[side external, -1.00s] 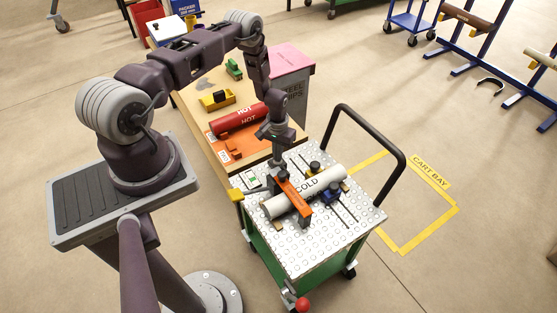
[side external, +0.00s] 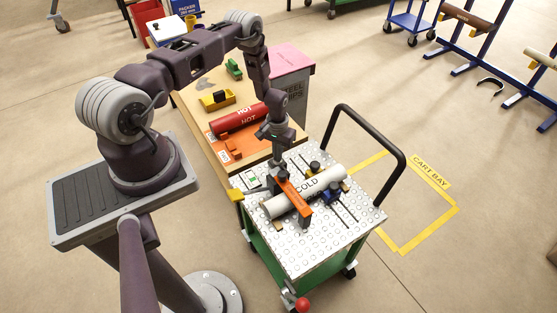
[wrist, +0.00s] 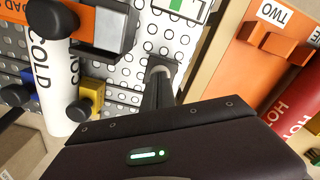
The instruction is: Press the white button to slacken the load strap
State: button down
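The orange load strap (side external: 293,197) crosses the white COLD pipe (side external: 320,188) on the cart and shows in the wrist view (wrist: 82,22) with a grey and black block beside it. My gripper (side external: 277,178) points down at the cart's left part, beside the strap. In the wrist view its fingers (wrist: 159,85) look together, with nothing visible between them, over the perforated cart top. A white plate with a green patch (wrist: 178,6) is just beyond the fingertips. I cannot make out the white button; the fingers may hide it.
The perforated cart top (side external: 318,247) carries blue and yellow pipe supports and has a black handle (side external: 398,155). The bench to the left holds a red HOT pipe (side external: 238,118) and an orange stand (side external: 235,147). Floor around the cart is open.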

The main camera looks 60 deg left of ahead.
jog(key=shift+r, duration=3.5)
notch_tip(320, 180, up, 7)
jog(key=shift+r, duration=0.1)
jog(key=s+d+r+m+t, duration=0.1)
jog(key=d+r, duration=0.3)
jog(key=r, duration=0.5)
jog(key=d+r+m+t, duration=0.1)
jog(key=d+r, duration=0.2)
jog(key=r, duration=0.7)
jog(key=s+d+r+m, duration=0.1)
jog(key=d+r, duration=0.3)
jog(key=r, duration=0.5)
jog(key=s+d+r+m+t, duration=0.1)
jog(key=s+d+r, duration=0.2)
jog(key=s, duration=0.4)
jog(key=s+d+r+m+t, duration=0.1)
jog(key=s+d+r, duration=0.2)
jog(key=s, duration=0.4)
jog(key=s+d+r+m+t, duration=0.1)
jog(key=s+d+r, duration=0.2)
jog(key=s, duration=0.4)
jog(key=shift+s+d+r+t, duration=0.2)
jog(key=shift+d+r+t, duration=0.15)
jog(key=shift+r, duration=0.35)
